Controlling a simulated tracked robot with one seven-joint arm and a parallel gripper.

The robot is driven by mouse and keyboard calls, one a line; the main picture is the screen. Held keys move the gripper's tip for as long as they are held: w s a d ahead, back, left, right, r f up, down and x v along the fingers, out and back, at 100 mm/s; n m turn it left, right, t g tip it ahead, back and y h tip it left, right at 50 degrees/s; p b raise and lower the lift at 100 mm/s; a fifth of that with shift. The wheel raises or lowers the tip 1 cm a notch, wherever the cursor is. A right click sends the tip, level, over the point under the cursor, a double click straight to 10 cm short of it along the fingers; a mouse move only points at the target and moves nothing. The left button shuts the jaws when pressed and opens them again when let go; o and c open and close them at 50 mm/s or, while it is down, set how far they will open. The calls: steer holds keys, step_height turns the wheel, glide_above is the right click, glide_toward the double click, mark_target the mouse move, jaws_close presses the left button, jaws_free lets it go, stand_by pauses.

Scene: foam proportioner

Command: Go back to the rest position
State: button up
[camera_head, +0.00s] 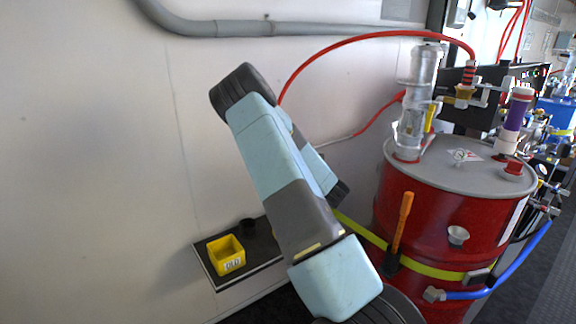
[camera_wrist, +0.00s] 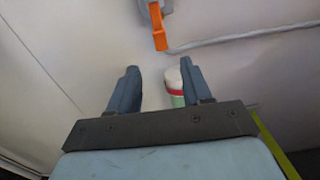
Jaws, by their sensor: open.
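My gripper (camera_wrist: 158,85) shows in the wrist view with its two dark fingers spread apart, and nothing is held between them. Beyond the fingers is a pale wall, with a white, red and green cylinder (camera_wrist: 174,86) partly hidden behind the right finger. An orange object (camera_wrist: 158,27) is at the top of that view, beside a grey pipe. In the head view my light-blue arm crosses the middle of the picture, in front of the wall. My gripper's fingers cannot be made out there.
A red drum (camera_head: 430,208) with a grey lid, fittings and a yellow strap stands right of my arm. A red hose (camera_head: 350,40) arches above. A yellow bin (camera_head: 226,254) sits on a small wall shelf (camera_head: 262,262) at lower left. The wall's left side is clear.

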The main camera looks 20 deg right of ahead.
steer(key=shift+s+d, duration=0.15)
steer(key=shift+s, duration=0.65)
step_height(320, 180, up, 9)
steer(key=m+g+h, duration=0.2)
steer(key=m+h, duration=0.4)
steer(key=m, duration=0.8)
steer(key=s+a+r+m+g, duration=0.45)
steer(key=s+r+m, duration=0.35)
steer(key=m, duration=0.2)
steer(key=s+a+r+m+g+y, duration=0.1)
steer(key=s+a+m, duration=0.3)
steer(key=s, duration=0.6)
steer(key=s+a+r+m+g+y, duration=0.1)
steer(key=s+a+r+m+g, duration=0.1)
steer(key=s+a+r+m, duration=0.2)
steer(key=s+a+r+m+g, duration=0.2)
steer(key=s+a+m, duration=0.3)
steer(key=s, duration=1.3)
steer(key=a, duration=0.3)
steer(key=shift+s+a+r+m+g+y, duration=0.15)
steer(key=shift+a+r+m+g+y, duration=0.15)
steer(key=shift+a+g+y, duration=0.1)
steer(key=shift+c, duration=0.6)
